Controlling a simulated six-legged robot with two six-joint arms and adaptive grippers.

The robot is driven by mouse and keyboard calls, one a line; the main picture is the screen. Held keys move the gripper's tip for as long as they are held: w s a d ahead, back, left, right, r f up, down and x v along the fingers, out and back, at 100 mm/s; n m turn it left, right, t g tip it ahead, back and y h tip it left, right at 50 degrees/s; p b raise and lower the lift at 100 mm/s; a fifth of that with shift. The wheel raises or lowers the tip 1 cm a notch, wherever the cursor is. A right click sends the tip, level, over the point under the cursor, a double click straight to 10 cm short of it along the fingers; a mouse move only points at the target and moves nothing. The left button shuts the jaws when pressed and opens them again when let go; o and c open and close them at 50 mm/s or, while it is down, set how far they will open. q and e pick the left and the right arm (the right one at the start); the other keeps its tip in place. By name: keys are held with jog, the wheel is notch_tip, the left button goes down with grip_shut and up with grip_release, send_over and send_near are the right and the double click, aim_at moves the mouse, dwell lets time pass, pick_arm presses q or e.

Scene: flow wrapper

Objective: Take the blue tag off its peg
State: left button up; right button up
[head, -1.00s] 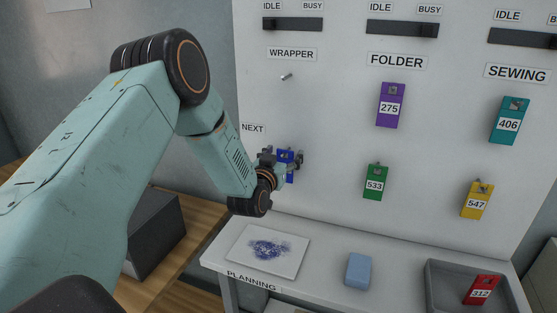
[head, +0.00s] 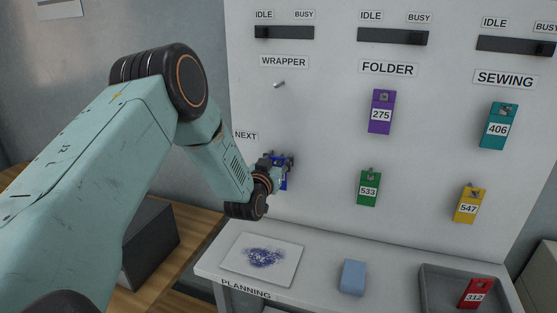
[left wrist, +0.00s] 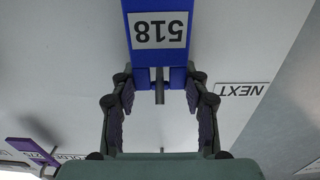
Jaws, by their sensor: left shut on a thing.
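The blue tag (head: 283,182), partly hidden by my gripper in the head view, is by the board in the lower row, right of and below the NEXT label. In the left wrist view the blue tag (left wrist: 158,62) shows upside down with the number 518. A grey peg (left wrist: 160,86) shows at its near end, between the fingers. My left gripper (left wrist: 160,92) is shut on the tag, one finger on each side edge; it also shows in the head view (head: 278,163). My right gripper is not in view.
A bare peg (head: 279,84) is under the WRAPPER label. Purple (head: 380,112), teal (head: 498,126), green (head: 368,188) and yellow (head: 469,204) tags hang to the right. The ledge below holds a stained white plate (head: 237,262), a light blue block (head: 353,277) and a grey tray (head: 432,286) with a red tag.

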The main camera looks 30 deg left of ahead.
pick_arm(q)
jog(key=c, duration=0.4)
jog(key=shift+o, duration=0.2)
jog(key=shift+r+p, duration=0.35)
jog(key=shift+r, duration=0.1)
jog(key=shift+s, duration=0.1)
jog(key=p+v, duration=0.4)
jog(key=v, duration=0.5)
dwell(1.9)
dwell(0.4)
